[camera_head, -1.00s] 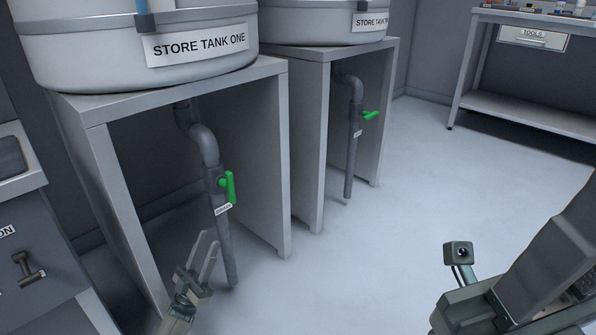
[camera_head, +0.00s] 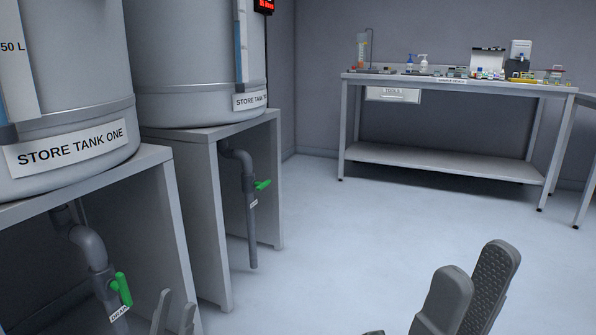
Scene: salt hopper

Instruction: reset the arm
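My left gripper (camera_head: 174,312) is at the bottom edge, with only its fingertips showing. They are apart with nothing visible between them, to the right of the near drain pipe (camera_head: 91,250) and its green valve handle (camera_head: 122,289). My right gripper (camera_head: 480,265) points upward at the bottom right, in front of the open floor. Its two grey fingers are apart, one textured pad shows, and no object is between them. The rest of both arms is mostly out of view.
Store tank one (camera_head: 70,150) and a second tank (camera_head: 205,100) stand on grey stands at left. The second pipe has a green handle (camera_head: 262,185). A workbench (camera_head: 450,165) with lab items stands at the back. The middle floor is clear.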

